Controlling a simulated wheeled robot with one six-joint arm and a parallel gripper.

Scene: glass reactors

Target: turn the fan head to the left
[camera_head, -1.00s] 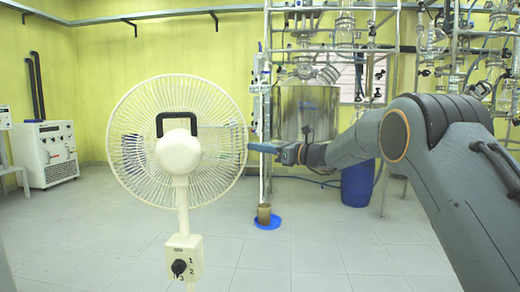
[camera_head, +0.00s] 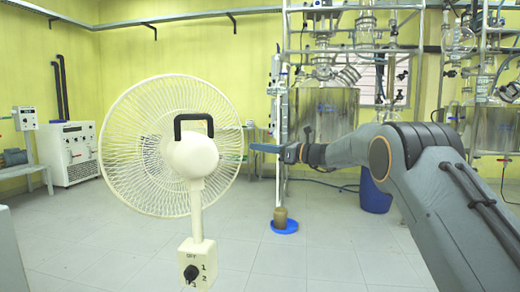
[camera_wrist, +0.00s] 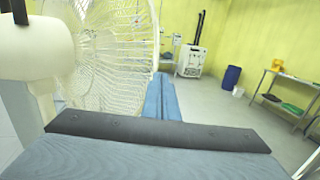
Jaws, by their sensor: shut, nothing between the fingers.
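The white fan stands left of centre in the head view, with its round wire cage (camera_head: 125,150) behind a motor housing (camera_head: 192,156) that has a black handle. The housing sits right of the cage's middle, so the cage faces away and somewhat left. The post (camera_head: 196,210) carries a dial box (camera_head: 197,264). My gripper (camera_head: 258,147) is shut and empty, its blue fingers pointing left at the cage's right rim; I cannot tell if they touch. In the wrist view the shut fingers (camera_wrist: 162,97) lie close beside the cage (camera_wrist: 115,45), with the housing (camera_wrist: 38,50) at the left edge.
A glass reactor rig (camera_head: 325,110) stands behind my arm. A blue drum (camera_head: 376,190) and a blue dish (camera_head: 284,227) with a brown pot are on the floor. A white cabinet (camera_head: 72,153) stands far left. The floor (camera_head: 100,240) left of the fan is open.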

